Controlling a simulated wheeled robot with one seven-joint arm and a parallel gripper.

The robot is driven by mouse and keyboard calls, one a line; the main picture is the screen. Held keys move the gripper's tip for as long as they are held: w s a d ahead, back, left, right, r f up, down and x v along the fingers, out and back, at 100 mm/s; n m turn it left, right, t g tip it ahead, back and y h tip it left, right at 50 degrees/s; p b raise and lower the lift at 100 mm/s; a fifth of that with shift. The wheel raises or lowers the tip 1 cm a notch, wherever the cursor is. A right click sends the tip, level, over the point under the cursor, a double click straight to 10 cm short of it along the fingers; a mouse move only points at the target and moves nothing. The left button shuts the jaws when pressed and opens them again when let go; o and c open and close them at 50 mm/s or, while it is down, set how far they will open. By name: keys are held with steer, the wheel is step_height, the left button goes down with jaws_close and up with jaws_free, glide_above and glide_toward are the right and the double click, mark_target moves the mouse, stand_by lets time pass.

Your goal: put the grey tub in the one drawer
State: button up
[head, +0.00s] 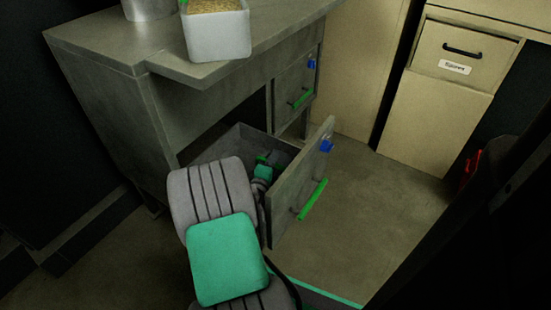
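A pale grey, square tub (218,38) filled with grain-like stuff stands on the counter near its front edge, at the top of the head view. A drawer (292,190) in the cabinet below is pulled open; its front has a green handle and a blue tag. My gripper (263,160) is at the open drawer, apart from and below the tub. My own arm links hide much of it and part of the drawer's inside. I cannot tell whether its fingers are open or shut.
A metal cylinder (148,8) stands on the grey counter (95,40), left of the tub. A beige cabinet (440,110) stands at the right, with clear floor (365,190) between.

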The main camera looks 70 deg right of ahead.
steer(key=v, duration=0.5)
steer(key=shift+a+p, duration=0.3)
steer(key=shift+a, duration=0.05)
